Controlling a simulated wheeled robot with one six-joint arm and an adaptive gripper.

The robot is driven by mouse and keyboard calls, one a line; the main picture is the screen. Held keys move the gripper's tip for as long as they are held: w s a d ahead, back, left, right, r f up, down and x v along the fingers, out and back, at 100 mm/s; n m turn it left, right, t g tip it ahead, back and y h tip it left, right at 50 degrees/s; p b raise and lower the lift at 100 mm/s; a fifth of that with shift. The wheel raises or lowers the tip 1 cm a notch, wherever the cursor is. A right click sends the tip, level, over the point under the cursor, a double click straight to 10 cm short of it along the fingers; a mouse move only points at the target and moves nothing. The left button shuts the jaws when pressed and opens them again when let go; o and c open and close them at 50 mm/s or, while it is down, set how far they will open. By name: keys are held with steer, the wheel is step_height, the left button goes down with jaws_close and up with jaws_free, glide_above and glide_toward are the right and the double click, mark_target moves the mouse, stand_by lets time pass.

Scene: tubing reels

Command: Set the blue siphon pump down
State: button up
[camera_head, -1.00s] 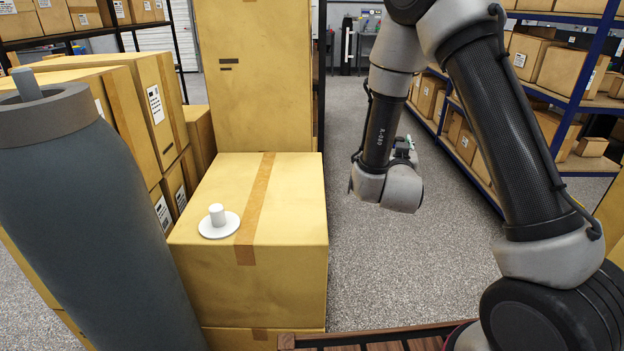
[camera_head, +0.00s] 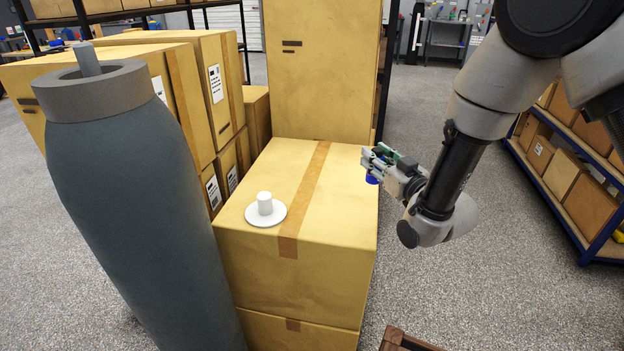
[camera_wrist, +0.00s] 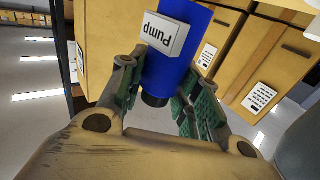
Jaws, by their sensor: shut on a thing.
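The blue siphon pump (camera_wrist: 176,62) is a blue cylinder with a white label reading "Pump" and a dark end. In the wrist view it sits between the green-padded fingers of my gripper (camera_wrist: 166,97), which is shut on it. In the head view my gripper (camera_head: 379,163) is beside the right edge of the cardboard box top, and only a small blue part of the pump (camera_head: 372,179) shows below the fingers. I cannot tell whether the pump touches the box.
A cardboard box (camera_head: 340,215) with a tape strip stands in the middle. A white disc with a short post (camera_head: 265,209) sits on its left part; the right part is bare. A tall box (camera_head: 325,90) stands behind. A grey cylinder (camera_head: 130,200) stands left. A shelf (camera_head: 590,190) is right.

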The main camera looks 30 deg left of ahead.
steer(key=s+a+n+g+y, duration=0.1)
steer(key=s+a, duration=0.2)
glide_above(351, 215)
step_height(351, 215, down, 6)
steer(key=shift+g, duration=0.4)
steer(key=shift+w+f, duration=0.1)
steer(key=shift+f, duration=2.05)
steer(key=o, duration=1.2)
steer(key=shift+f, duration=0.15)
steer(key=shift+c, duration=0.2)
